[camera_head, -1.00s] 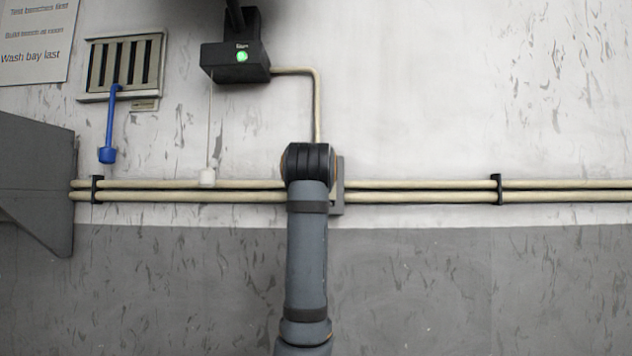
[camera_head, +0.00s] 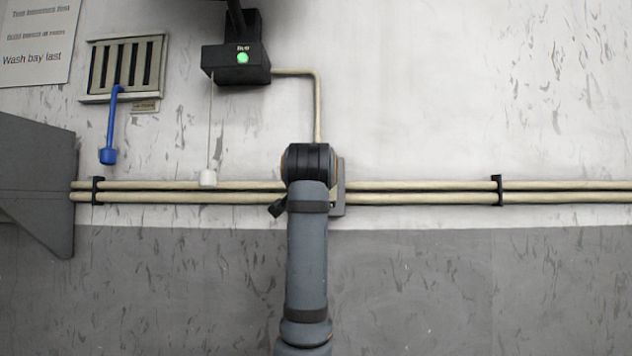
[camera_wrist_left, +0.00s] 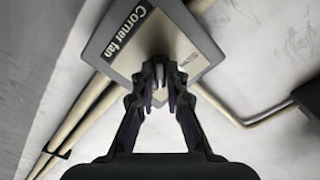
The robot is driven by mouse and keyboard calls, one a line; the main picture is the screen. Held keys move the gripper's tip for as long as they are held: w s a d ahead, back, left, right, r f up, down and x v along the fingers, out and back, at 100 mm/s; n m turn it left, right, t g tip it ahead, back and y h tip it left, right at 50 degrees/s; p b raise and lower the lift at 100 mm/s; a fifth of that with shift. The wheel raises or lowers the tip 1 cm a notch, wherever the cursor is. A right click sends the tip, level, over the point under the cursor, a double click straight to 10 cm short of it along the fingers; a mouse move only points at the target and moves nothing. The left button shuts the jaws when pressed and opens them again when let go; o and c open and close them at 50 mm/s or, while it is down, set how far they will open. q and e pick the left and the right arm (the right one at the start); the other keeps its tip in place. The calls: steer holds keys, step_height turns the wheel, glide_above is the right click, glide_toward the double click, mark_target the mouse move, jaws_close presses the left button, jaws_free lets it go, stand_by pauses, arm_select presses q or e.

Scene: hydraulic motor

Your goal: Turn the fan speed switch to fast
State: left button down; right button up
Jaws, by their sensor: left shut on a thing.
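The fan switch is a grey plate labelled "Corner fan" (camera_wrist_left: 112,42), tilted in the left wrist view. In the head view only the right edge of the plate (camera_head: 339,190) shows behind my arm. My left gripper (camera_wrist_left: 160,84) is in front of the plate, its fingers closed together on the switch knob at the plate's middle. The fingers hide most of the knob, and I cannot read its setting. In the head view my wrist hides most of the left gripper. My right gripper is in neither view.
Two cream pipes (camera_head: 420,191) run along the wall behind my arm. A black box with a green light (camera_head: 236,65) hangs above, with a white pull cord (camera_head: 208,178). A vent (camera_head: 126,66) with a blue handle (camera_head: 108,155) is at left. The wall right is open.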

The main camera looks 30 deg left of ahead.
arm_select(q)
steer(key=shift+f, duration=0.1)
steer(key=c, duration=1.4)
jaws_free()
steer(key=v, duration=1.2)
steer(key=shift+d, duration=0.1)
